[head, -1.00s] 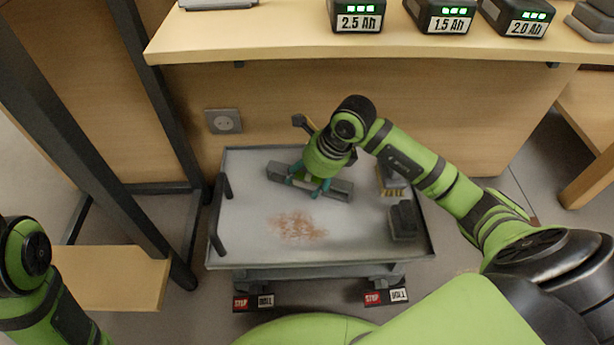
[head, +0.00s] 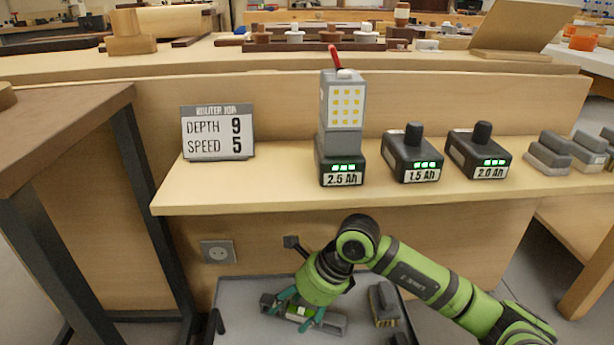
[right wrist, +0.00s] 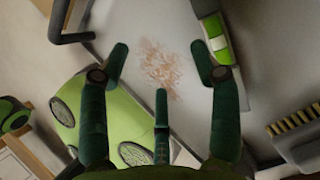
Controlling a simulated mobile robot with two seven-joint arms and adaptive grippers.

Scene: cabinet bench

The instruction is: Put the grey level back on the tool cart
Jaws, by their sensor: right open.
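The grey level (head: 332,322) lies on the tool cart (head: 236,292), a bar with a bright green middle section. In the right wrist view the level (right wrist: 208,8) shows at the top, its green part beside the right-hand finger. My right gripper (head: 293,314) is open above the level in the head view. In the right wrist view my right gripper (right wrist: 160,62) has its fingers spread with nothing held between them. The cart top (right wrist: 145,25) shows a rusty stain below the fingers. My left gripper is in neither view.
A brush (head: 383,304) lies on the cart right of the gripper; it also shows in the right wrist view (right wrist: 298,135). The shelf (head: 270,195) above holds a sign (head: 218,133) and several battery packs (head: 412,155). A wall socket (head: 218,252) sits behind the cart.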

